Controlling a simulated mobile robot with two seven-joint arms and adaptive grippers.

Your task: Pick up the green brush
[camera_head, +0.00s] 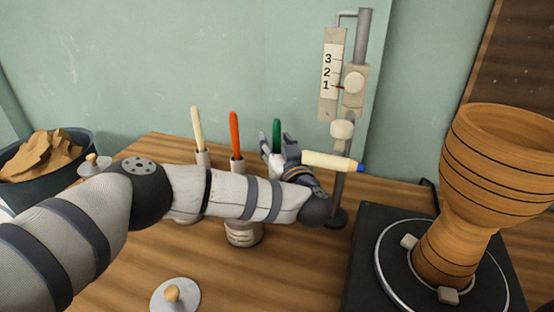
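The green brush (277,130) stands upright behind my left gripper, with only the upper part of its handle showing. My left gripper (278,144) is at the brush, its two fingers spread apart with gaps on both sides of the green handle. The brush's lower part is hidden by the gripper and my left arm. I cannot tell how deep the brush lies between the fingers. An orange brush (235,134) and a cream brush (198,130) stand upright to the left in pale holders. My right gripper is not in view.
A measuring stand (364,50) with a pale, blue-tipped rod (333,161) rises close right of the gripper. A wooden goblet drum (450,240) stands on a black turntable at right. A knobbed lid (174,296) lies in front. A dark bin (50,188) is at left.

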